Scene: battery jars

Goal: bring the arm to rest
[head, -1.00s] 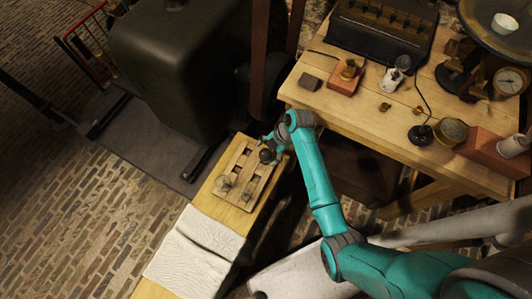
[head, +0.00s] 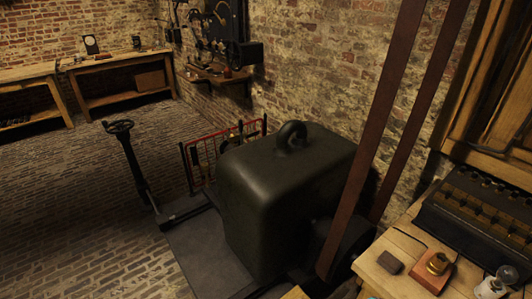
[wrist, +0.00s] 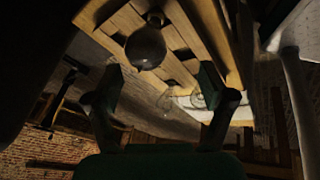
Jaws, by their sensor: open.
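My gripper (wrist: 160,96) shows in the wrist view with its two dark green fingers spread apart and nothing between them. A dark round jar (wrist: 146,48) is in the wooden rack (wrist: 204,22), just beyond the fingertips and apart from them as far as I can tell. A paler glass jar (wrist: 198,101) shows dimly behind the right finger. The wrist view is dark and seen at an odd tilt. My arm and gripper are not in the head view.
In the head view, a large dark green tank (head: 285,190) stands by the brick wall, with a red rail (head: 190,165) behind it. Brick floor is clear at left.

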